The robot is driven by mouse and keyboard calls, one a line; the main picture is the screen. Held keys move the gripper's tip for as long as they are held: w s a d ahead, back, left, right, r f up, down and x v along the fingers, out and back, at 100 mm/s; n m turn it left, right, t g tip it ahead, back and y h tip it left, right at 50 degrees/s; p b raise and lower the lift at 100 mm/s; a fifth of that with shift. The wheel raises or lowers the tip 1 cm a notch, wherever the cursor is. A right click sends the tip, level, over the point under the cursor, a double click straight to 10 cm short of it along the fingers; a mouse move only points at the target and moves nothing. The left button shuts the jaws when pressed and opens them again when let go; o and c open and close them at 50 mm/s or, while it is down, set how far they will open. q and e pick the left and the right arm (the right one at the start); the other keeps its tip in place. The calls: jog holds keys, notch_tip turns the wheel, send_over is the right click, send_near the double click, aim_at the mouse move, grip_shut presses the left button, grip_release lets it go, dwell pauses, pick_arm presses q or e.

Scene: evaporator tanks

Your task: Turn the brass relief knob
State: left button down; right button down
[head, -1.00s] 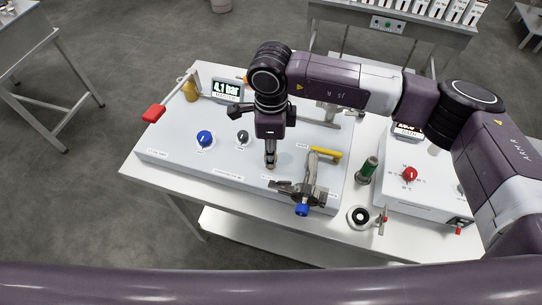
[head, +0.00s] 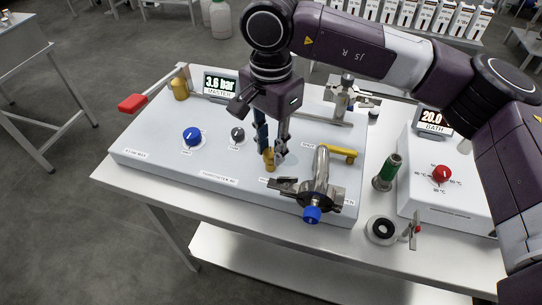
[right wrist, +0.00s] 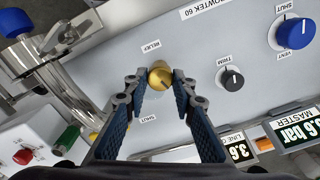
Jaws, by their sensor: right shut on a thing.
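The brass relief knob (head: 270,158) stands on the front part of the pale panel (head: 215,160). My right gripper (head: 271,150) points down at it, with one finger on each side. In the right wrist view the round brass knob (right wrist: 160,76) sits between the fingertips (right wrist: 160,80), beside the RELIEF and SHUT labels. The gripper is shut on the knob. The master display (head: 221,84) reads 3.6 bar. My left gripper is not in view.
A steel pipe fitting with a blue cap (head: 312,214) and a yellow lever (head: 338,151) are close to the right of the knob. A blue knob (head: 192,136) and dark trim knob (head: 238,134) lie left. A green-topped cylinder (head: 387,170) stands further right.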

aim_at(271, 152)
jog(key=shift+n+b, duration=0.7)
jog(key=shift+n, duration=0.3)
jog(key=shift+r, duration=0.1)
jog(key=c, duration=1.6)
grip_release()
notch_tip(271, 152, up, 12)
